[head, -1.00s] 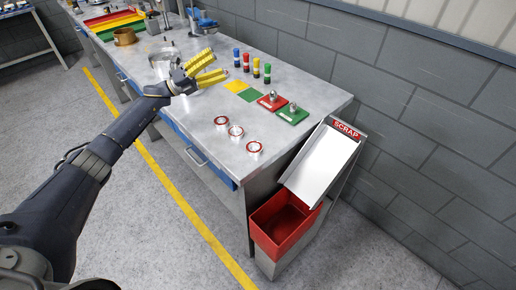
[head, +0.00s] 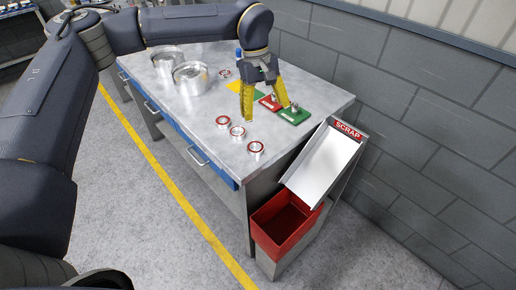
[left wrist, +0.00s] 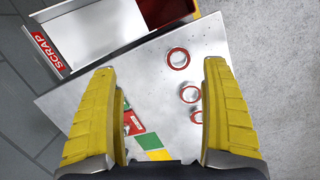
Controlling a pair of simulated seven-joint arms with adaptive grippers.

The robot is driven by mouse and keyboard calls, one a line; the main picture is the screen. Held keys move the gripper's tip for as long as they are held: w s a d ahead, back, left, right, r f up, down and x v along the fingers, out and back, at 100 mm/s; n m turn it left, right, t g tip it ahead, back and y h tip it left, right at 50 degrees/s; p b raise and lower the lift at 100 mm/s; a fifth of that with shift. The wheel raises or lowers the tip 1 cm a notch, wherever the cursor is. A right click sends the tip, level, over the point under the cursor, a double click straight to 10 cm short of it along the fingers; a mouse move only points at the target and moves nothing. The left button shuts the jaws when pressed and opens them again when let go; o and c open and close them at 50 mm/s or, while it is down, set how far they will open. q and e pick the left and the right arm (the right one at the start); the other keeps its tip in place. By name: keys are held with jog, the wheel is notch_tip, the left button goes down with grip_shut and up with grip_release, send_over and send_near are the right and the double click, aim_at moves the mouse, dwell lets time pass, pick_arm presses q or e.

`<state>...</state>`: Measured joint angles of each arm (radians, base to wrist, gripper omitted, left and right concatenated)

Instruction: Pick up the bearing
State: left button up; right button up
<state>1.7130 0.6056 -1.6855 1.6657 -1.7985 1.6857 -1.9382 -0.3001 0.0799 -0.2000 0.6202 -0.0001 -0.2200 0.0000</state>
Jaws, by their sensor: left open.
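Three bearings, silver rings with red rims, lie in a row near the table's front edge: one bearing (head: 222,121), a middle bearing (head: 237,132) and one nearest the scrap chute (head: 255,149). The wrist view shows them too, the chute-side bearing (left wrist: 178,58) uppermost. A similar red-rimmed ring (head: 225,74) lies farther back by the metal drums. My left gripper (head: 266,112) points down above the table, behind and right of the row, near the pallets. Its yellow fingers are wide apart and empty, also in the left wrist view (left wrist: 160,66). My right gripper is out of view.
A scrap chute (head: 320,165) and red bin (head: 262,237) stand at the table's right end.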

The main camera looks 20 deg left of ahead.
pick_arm(q)
jog(key=a+m+t+y, duration=0.1)
jog(key=a+m+y, duration=0.1)
jog(key=a, duration=0.1)
send_near(256, 150)
notch_tip(256, 150, down, 8)
jog(key=shift+f, duration=0.1)
dwell(0.7)
jog(key=c, duration=1.6)
jog(key=shift+o, duration=0.2)
jog(key=shift+r, duration=0.2)
